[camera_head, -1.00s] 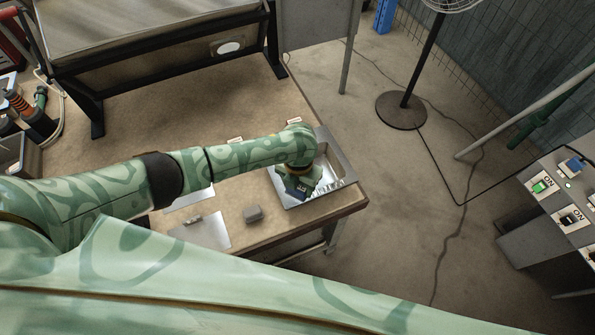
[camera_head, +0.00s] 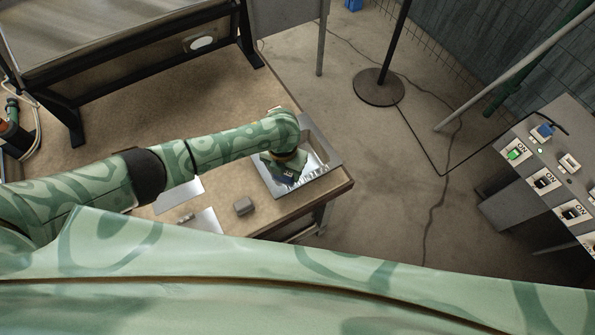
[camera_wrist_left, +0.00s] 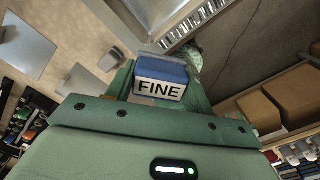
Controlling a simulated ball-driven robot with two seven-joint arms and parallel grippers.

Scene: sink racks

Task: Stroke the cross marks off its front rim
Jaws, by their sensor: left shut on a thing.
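My left gripper (camera_head: 284,170) hangs over the metal sink (camera_head: 322,183) at the bench's right end. It is shut on a blue and white block labelled FINE (camera_wrist_left: 162,83). The sink's metal edge also shows in the wrist view (camera_wrist_left: 185,28), beyond the block. I cannot tell whether the block touches the rim. My right gripper is not in view.
A small grey block (camera_head: 243,205) and flat metal sheets (camera_head: 203,222) lie on the bench left of the sink. A fan stand (camera_head: 378,88) is on the floor behind. A switch panel (camera_head: 545,165) stands at the right.

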